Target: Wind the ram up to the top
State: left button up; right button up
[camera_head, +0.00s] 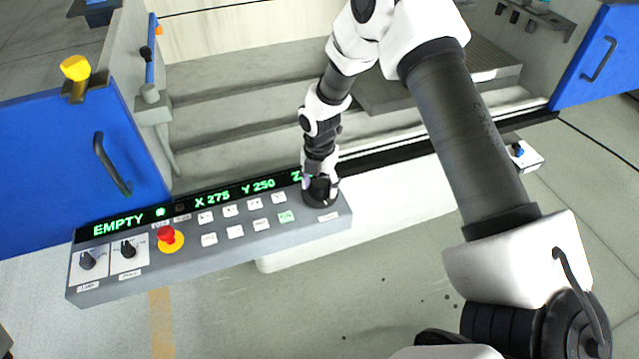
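The grey control panel (190,262) lies across the lower left, with a black display strip reading EMPTY, X 275 and Y 250 in green. A Z follows, but my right arm hides its value. A round black dial (320,199) sits at the panel's right end. My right gripper (320,183) points down over this dial, with its fingertips at the dial's top. The wrist covers much of the dial, and I cannot tell whether the fingers are closed on it. The ram cannot be made out in this view. My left gripper is out of view.
On the panel are a red emergency button (167,234), two black rotary switches (128,249), and several white keys with one green key (286,216). Blue doors with handles flank the machine at left (60,150) and right (590,60). The floor in front is clear.

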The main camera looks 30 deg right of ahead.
aim_at(320, 184)
jog(key=shift+r, duration=0.1)
notch_tip(320, 184, up, 12)
dwell(0.4)
dwell(0.3)
